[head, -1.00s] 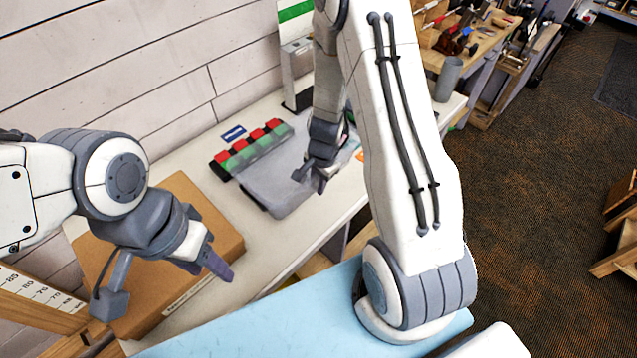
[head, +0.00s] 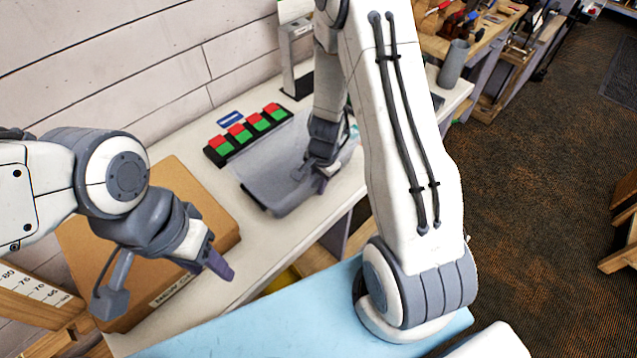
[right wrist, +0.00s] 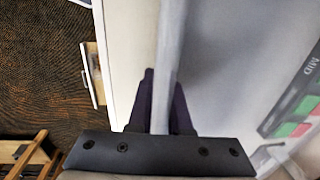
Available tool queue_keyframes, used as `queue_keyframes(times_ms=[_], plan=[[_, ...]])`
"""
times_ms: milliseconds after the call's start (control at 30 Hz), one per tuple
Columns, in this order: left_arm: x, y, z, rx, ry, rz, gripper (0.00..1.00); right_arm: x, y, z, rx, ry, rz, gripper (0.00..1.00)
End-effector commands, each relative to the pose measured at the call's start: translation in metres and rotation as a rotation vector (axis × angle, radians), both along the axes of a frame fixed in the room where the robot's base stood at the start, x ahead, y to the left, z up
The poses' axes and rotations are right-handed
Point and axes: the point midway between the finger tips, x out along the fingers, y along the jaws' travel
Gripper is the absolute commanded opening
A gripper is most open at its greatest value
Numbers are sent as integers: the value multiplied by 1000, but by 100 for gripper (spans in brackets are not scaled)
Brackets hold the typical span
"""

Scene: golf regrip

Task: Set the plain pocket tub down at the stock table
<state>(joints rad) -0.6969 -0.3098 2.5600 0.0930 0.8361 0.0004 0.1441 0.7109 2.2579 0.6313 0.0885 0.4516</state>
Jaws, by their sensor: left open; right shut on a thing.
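The plain pocket tub (head: 268,180) is a grey, see-through open tub over the white stock table (head: 215,192) in the head view. My right gripper (head: 318,178) is shut on the tub's right-hand wall. In the right wrist view the fingers (right wrist: 162,105) pinch that thin grey wall (right wrist: 170,45) from both sides. The tub looks on or just above the tabletop; I cannot tell whether it touches. My left gripper (head: 165,276) is open and empty, over a cardboard box. My right arm hides part of the table.
A black strip with red and green blocks (head: 247,134) lies behind the tub, by the wall. The cardboard box (head: 205,205) fills the table's left end. A grey cup (head: 453,62) stands farther back. A light-blue surface (head: 300,310) lies in front.

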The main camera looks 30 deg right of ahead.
Motion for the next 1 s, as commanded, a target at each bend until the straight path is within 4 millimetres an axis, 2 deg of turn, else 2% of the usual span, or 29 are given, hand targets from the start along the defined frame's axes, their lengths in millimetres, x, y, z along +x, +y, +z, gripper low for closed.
queue_keyframes(times_ms=[567,600,667,700,1000], plan=[[0,0,-9,0,0,0,50,0,0,-8,0,-1,0,0],[0,0,-9,0,0,0,50,0,0,-8,-1,-1,0,21],[0,0,-8,0,0,0,50,0,0,-7,-1,-1,0,44],[0,0,-8,0,0,0,50,0,0,-7,0,-1,0,52],[0,0,-7,0,0,0,50,0,0,-6,0,0,0,52]])
